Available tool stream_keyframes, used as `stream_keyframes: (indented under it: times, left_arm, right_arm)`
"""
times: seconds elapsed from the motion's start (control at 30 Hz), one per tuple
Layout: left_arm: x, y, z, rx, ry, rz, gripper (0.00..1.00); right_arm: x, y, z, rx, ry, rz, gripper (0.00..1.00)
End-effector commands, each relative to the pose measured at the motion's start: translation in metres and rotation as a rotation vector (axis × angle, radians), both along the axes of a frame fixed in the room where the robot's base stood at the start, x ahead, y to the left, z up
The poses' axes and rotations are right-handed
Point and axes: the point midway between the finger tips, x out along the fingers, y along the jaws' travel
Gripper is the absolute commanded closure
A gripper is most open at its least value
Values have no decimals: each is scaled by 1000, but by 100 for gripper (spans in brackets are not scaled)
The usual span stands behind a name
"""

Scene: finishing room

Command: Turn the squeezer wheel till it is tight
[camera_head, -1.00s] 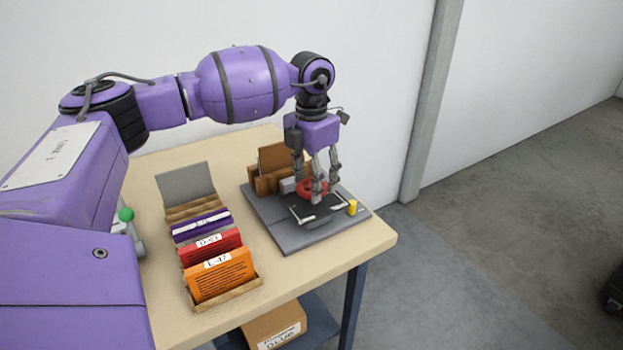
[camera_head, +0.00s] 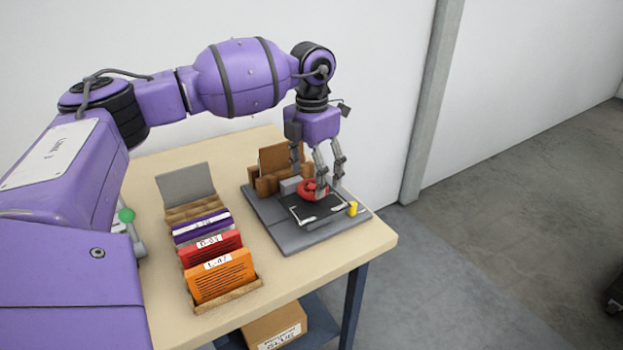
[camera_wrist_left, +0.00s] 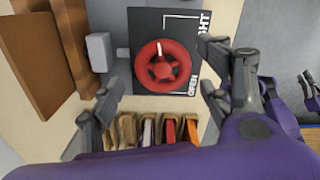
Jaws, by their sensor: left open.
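The red squeezer wheel (camera_head: 306,188) sits over the dark plate of the squeezer on the grey base (camera_head: 262,212). In the left wrist view the wheel (camera_wrist_left: 163,67) shows whole, with a white mark on its upper rim. Beside it the plate (camera_wrist_left: 143,22) bears white lines and the lettering "OPEN" and a partly hidden "GHT". My left gripper (camera_head: 320,172) points down above the wheel. Its fingers (camera_wrist_left: 165,80) are open, apart on either side of the wheel, with nothing held. Whether any fingertip touches the rim cannot be told.
A yellow cylinder (camera_head: 352,208) stands at the base's right corner. A brown wooden holder (camera_head: 266,178) stands behind the base. A box of labelled cards (camera_head: 222,277) is at left front. A carton (camera_head: 275,327) sits below the tabletop (camera_head: 337,261). A wall rises behind.

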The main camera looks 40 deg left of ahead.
Motion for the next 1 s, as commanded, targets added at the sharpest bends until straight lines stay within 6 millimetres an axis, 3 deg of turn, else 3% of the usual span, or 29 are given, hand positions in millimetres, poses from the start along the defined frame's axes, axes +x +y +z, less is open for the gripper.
stream_keyframes:
  times: [0.2,0.43,0.63,1.0]
  left_arm:
    - [1,0,49,-2,-7,1,29]
    - [1,0,89,-1,-5,1,29]
    - [0,0,102,0,-2,0,29]
    - [0,1,102,0,-2,1,29]
  right_arm:
    - [-1,0,0,0,2,0,100]
    - [-2,0,0,0,3,0,100]
    - [-2,0,0,0,4,0,100]
    - [-2,0,0,0,4,0,100]
